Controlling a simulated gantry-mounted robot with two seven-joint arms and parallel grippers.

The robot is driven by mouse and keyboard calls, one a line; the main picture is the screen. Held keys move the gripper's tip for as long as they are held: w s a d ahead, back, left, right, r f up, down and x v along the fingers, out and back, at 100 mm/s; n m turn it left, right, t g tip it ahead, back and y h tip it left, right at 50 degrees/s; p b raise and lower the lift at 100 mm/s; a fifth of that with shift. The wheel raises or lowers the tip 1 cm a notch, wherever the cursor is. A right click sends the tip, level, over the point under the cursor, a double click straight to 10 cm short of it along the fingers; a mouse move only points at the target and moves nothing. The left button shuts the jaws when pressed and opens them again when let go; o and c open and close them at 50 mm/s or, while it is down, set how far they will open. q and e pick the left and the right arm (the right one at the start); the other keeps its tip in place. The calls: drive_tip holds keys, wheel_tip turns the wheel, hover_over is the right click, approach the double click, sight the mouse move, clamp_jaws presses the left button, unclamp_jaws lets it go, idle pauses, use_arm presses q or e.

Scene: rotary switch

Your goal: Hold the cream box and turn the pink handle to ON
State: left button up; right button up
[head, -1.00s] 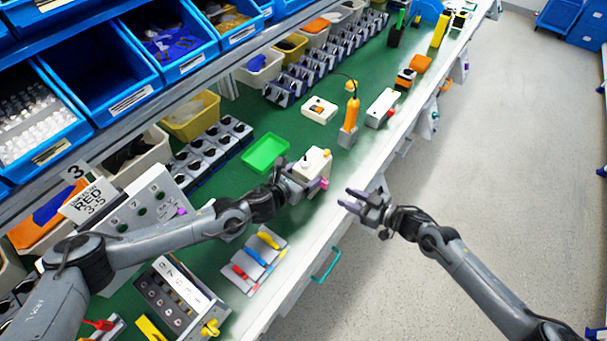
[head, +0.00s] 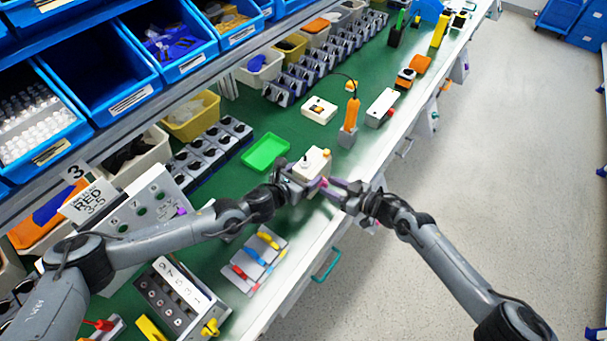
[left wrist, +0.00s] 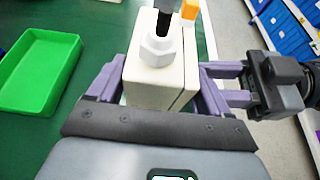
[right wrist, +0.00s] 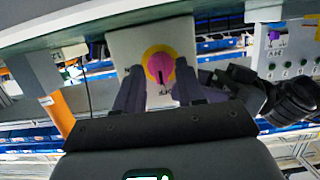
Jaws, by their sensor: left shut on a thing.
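The cream box (head: 313,158) stands near the front edge of the green bench; it fills the middle of the left wrist view (left wrist: 153,85). My left gripper (left wrist: 160,92) is shut on it, with one purple finger against each side. The pink handle (right wrist: 160,66) sits on a yellow disc (right wrist: 151,54) on the box's front face. It stands roughly upright in the right wrist view, tilted slightly. My right gripper (right wrist: 160,88) is open in front of it, fingers apart on either side, with no clear contact. Any ON marking is not legible.
A green tray (head: 265,153) lies left of the box. An orange-handled tool (head: 350,114) stands behind it, with a white box (head: 319,110) nearby. A plate with coloured levers (head: 255,260) lies toward the front. The aisle floor (head: 480,150) is clear.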

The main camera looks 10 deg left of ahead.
clamp_jaws()
drive_tip(key=m+g, duration=0.1)
drive_tip(key=m, duration=0.2)
drive_tip(key=shift+w+a+m+y, duration=0.1)
drive_tip(key=shift+m+y, duration=0.3)
drive_tip(key=m+g, duration=0.1)
drive_tip(key=m, duration=0.1)
drive_tip(key=m+y, duration=0.1)
drive_tip(key=m, duration=0.1)
drive_tip(key=shift+s+a+g, duration=0.15)
drive_tip(key=shift+s+g, duration=0.05)
drive_tip(key=shift+g, duration=0.2)
drive_tip(key=shift+o, duration=0.2)
unclamp_jaws()
drive_tip(key=shift+w+d, duration=0.1)
drive_tip(key=shift+d, duration=0.1)
